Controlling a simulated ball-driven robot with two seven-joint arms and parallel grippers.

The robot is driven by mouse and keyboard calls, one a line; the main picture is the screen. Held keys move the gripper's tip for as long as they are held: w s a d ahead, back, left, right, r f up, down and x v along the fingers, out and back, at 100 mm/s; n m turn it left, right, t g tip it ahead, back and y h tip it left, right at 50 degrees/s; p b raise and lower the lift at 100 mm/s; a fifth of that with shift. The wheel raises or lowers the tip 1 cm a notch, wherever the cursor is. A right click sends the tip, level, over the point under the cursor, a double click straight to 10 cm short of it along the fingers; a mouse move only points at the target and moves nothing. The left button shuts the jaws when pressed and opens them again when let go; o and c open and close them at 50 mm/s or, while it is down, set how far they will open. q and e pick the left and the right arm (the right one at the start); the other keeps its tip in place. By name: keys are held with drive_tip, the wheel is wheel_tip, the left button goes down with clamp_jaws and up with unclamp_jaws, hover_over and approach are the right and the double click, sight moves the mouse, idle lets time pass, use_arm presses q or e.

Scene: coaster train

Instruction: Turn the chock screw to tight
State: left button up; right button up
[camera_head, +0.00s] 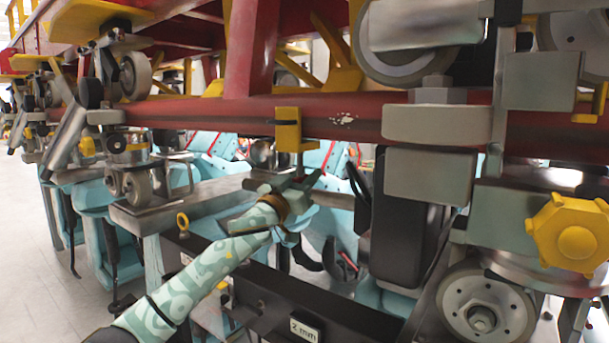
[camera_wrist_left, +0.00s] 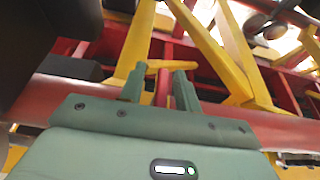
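My left gripper (camera_head: 304,182) is just below a yellow bracket-shaped chock (camera_head: 289,130), which hangs on the red rail (camera_head: 230,112). My right gripper is not in view.
A wheel assembly with grey blocks, a yellow star knob (camera_head: 572,232) and a lower wheel (camera_head: 484,308) stands at the right. A black pad (camera_head: 398,225) is close right of my left gripper. A dark beam with a "2 mm" tag (camera_head: 305,330) lies below. Floor is open at far left.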

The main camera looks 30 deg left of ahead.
use_arm(q)
clamp_jaws()
